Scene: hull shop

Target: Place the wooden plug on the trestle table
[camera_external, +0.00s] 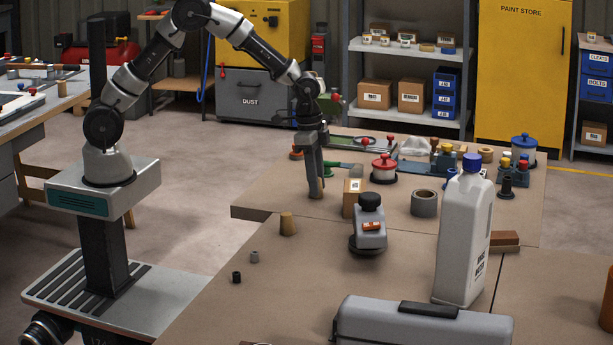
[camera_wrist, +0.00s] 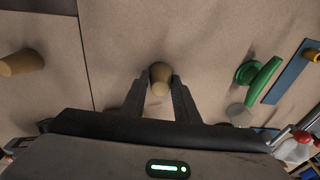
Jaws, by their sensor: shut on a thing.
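My gripper (camera_external: 316,186) points down over the far brown tabletop (camera_external: 262,197), its jaws shut on a wooden plug (camera_external: 317,193). In the wrist view, the tan plug (camera_wrist: 160,78) sits between the two dark fingertips (camera_wrist: 158,88). The plug's lower end is at or very near the tabletop; I cannot tell whether it touches. A second, similar wooden plug (camera_external: 288,223) stands apart on the near brown tabletop (camera_external: 225,290). It also shows at the left of the wrist view (camera_wrist: 22,62), across the seam. I cannot tell which surface is the trestle table.
A green-handled tool (camera_wrist: 258,76) lies beside a blue bar (camera_wrist: 293,72).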

